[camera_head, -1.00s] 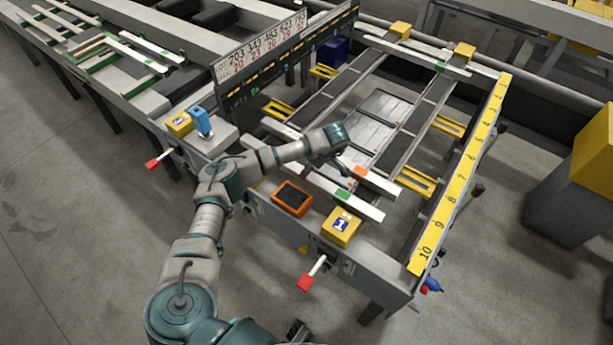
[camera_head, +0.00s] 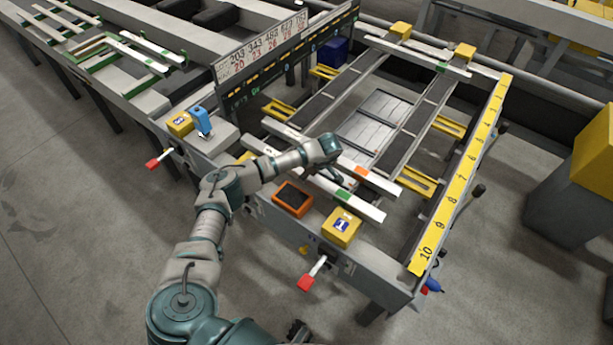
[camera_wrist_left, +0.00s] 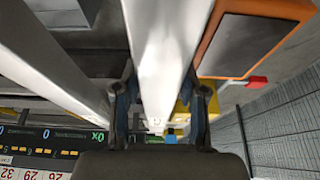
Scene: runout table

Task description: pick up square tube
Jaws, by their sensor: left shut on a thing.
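Two white square tubes lie side by side across the table's rails. The near tube (camera_head: 366,208) has a green mark, and the far one (camera_head: 378,181) has an orange mark. My left gripper (camera_head: 335,177) is at the near tube, left of its green mark. In the left wrist view, my gripper's two fingers (camera_wrist_left: 161,110) stand on either side of the near tube (camera_wrist_left: 163,60), shut on it. The far tube (camera_wrist_left: 50,60) runs to the left of the fingers there. The wrist partly hides both tubes in the head view.
An orange-framed box (camera_head: 292,198) sits close beside the near tube, also in the wrist view (camera_wrist_left: 250,40). A yellow box (camera_head: 341,227) and a red-tipped lever (camera_head: 312,272) are at the front edge. A yellow numbered scale (camera_head: 462,175) borders the right side.

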